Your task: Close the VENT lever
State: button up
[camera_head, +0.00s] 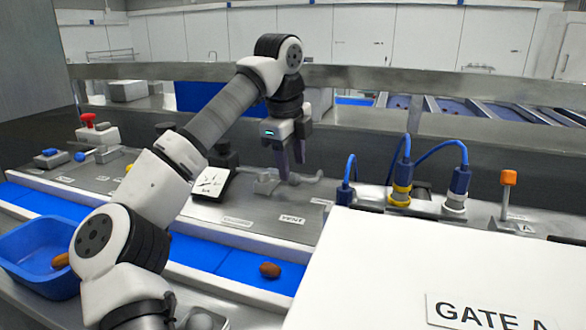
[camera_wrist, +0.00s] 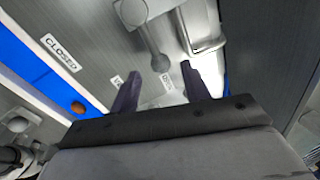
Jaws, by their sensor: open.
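A label reading VENT (camera_head: 292,219) sits on the grey panel. Behind it is a grey metal lever (camera_head: 265,183) on a low mount, partly hidden by my gripper. In the wrist view a grey lever (camera_wrist: 147,38) runs from a round pivot to a rounded knob near the fingertips. My gripper (camera_head: 291,170) points down over this lever, open and empty. In the wrist view my gripper (camera_wrist: 160,72) has its fingertips apart, with the knob just beyond the gap. Contact cannot be told. A CLOSED label (camera_wrist: 60,53) is at the left.
A blue conveyor strip (camera_head: 225,262) with a brown date (camera_head: 270,270) runs in front of the panel. Blue-cabled connectors (camera_head: 401,185) and an orange-topped lever (camera_head: 508,178) stand to the right. A white GATE box (camera_head: 390,265) fills the front right. A blue bin (camera_head: 40,240) is at left.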

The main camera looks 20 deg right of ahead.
jog(key=shift+w+d+f, duration=0.1)
jog(key=shift+w+f, duration=0.05)
jog(key=shift+f, duration=0.6)
jog(key=shift+w+d+f, duration=0.1)
jog(key=shift+f, duration=0.6)
grip_shut()
